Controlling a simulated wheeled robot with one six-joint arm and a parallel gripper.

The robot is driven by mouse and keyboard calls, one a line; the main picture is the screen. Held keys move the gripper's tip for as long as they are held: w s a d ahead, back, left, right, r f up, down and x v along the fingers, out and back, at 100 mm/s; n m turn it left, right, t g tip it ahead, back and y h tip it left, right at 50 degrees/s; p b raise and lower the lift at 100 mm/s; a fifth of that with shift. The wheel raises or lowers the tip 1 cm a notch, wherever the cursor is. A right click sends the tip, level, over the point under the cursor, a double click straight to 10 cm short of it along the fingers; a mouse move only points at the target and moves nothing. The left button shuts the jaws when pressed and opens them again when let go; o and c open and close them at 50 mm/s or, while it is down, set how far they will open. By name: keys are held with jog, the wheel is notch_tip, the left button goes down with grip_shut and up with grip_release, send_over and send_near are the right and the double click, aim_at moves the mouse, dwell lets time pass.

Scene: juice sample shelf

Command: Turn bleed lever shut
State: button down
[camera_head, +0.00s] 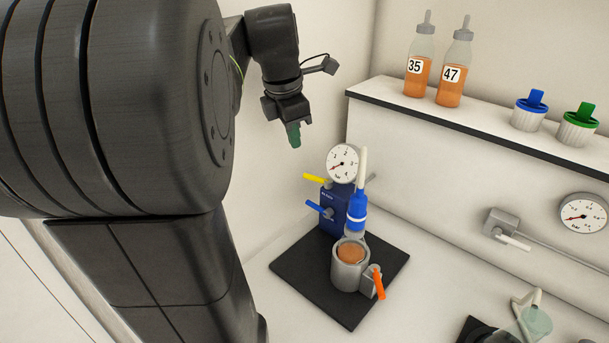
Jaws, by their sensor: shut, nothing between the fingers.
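My gripper (294,136) hangs pointing down in the upper middle of the head view. Its green fingers are together, with nothing held. Below and right of it in the picture stands a dark blue block (333,222) with a round gauge (342,163) on top. A yellow lever (315,178) and a blue lever (313,206) stick out to the left of the block. An orange lever (379,283) points down on the side of a grey cup (349,277) in front. The print on the block is too small to read, so I cannot tell which lever is the bleed lever.
The rig stands on a black mat (300,283). A blue-and-white part with an upright white handle (363,167) rises above the cup. A shelf (478,132) holds two juice bottles (417,75) and two capped jars. A wall valve (514,241) and a pressure gauge (584,216) are at right.

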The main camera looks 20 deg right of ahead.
aim_at(307, 176)
jog(key=w+d+f+n, duration=0.2)
jog(key=d+f+n, duration=0.1)
jog(key=f+n, duration=0.5)
jog(key=shift+b+x, duration=0.4)
jog(key=shift+x, duration=1.5)
jog(key=shift+s+a, duration=0.15)
jog(key=m+p, duration=0.1)
jog(key=w+m+p, duration=0.1)
jog(key=shift+d+r+h+p, duration=0.15)
jog(key=shift+d+h+p, duration=0.15)
jog(key=shift+h, duration=0.1)
jog(key=shift+w+f, duration=0.2)
